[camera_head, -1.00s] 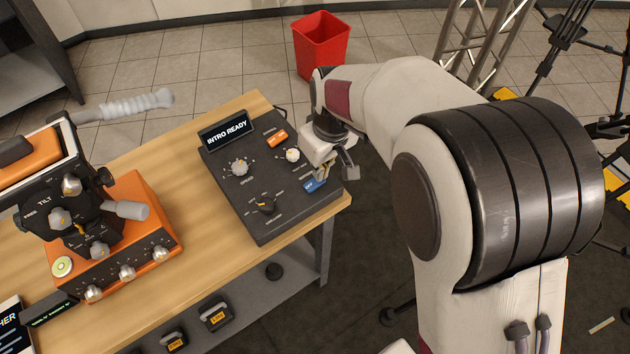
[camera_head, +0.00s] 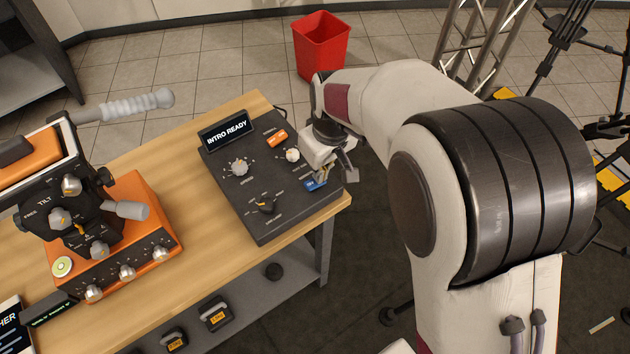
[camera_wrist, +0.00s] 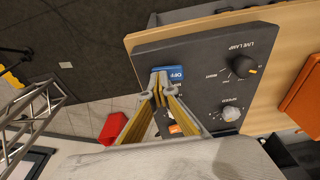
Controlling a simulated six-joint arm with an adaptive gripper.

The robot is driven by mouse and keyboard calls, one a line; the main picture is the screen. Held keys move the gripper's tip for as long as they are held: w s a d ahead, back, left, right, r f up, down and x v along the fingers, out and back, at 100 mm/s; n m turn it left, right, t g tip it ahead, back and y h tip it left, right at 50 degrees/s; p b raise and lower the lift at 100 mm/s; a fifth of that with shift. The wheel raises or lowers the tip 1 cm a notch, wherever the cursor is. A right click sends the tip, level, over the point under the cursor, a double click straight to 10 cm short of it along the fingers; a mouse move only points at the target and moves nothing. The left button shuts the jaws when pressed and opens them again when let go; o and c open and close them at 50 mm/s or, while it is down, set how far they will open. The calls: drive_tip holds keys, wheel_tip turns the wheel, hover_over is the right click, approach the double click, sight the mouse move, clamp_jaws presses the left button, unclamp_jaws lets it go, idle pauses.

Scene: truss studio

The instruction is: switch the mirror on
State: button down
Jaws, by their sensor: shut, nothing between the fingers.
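The dark control panel (camera_head: 225,177) lies on the wooden table. A blue switch (camera_head: 312,186) sits near its right edge, and the wrist view shows this switch (camera_wrist: 176,73) with the word OFF on it. No mirror label is readable on it. My gripper (camera_head: 321,177) is shut and empty, pointing down at the blue switch. In the wrist view its fingertips (camera_wrist: 159,79) cover part of the switch; I cannot tell whether they touch it. A sign reading INTRO READY (camera_head: 226,130) stands at the panel's back edge.
The panel also carries an orange switch (camera_head: 277,138), a grey speed knob (camera_head: 239,167), a small white knob (camera_head: 292,155) and a black live-lamp knob (camera_head: 266,205). An orange device (camera_head: 140,210) stands to the left. A red bin (camera_head: 321,46) is on the floor behind.

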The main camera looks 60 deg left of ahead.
sight(325, 193)
drive_tip(key=shift+r, duration=3.5)
drive_tip(key=shift+m, duration=0.3)
drive_tip(key=d+f, duration=0.1)
drive_tip(key=d, duration=0.1)
drive_tip(key=shift+s+d+f+m+h, duration=0.3)
drive_tip(key=shift+s+f+h, duration=0.1)
drive_tip(key=w+d+r+m, duration=0.2)
drive_tip(key=d+r+m, duration=0.15)
drive_tip(key=d, duration=0.65)
drive_tip(key=w+d+r+m+t, duration=0.1)
drive_tip(key=w+d+r+m, duration=0.2)
drive_tip(key=d, duration=0.6)
drive_tip(key=w+d+r+m, duration=0.2)
drive_tip(key=d+r, duration=0.3)
drive_tip(key=d, duration=0.5)
drive_tip(key=s+d+r+m+t, duration=0.1)
drive_tip(key=d+r+m, duration=0.1)
drive_tip(key=d, duration=0.6)
drive_tip(key=s+d+r+m+t, duration=0.2)
drive_tip(key=d+m, duration=0.1)
drive_tip(key=d, duration=0.4)
drive_tip(key=s+d+r+m+t+h, duration=0.1)
drive_tip(key=d+m, duration=0.2)
drive_tip(key=d, duration=0.5)
drive_tip(key=shift+s+d+r+t, duration=0.2)
drive_tip(key=shift+d+r+t, duration=0.1)
drive_tip(key=shift+d+r, duration=0.1)
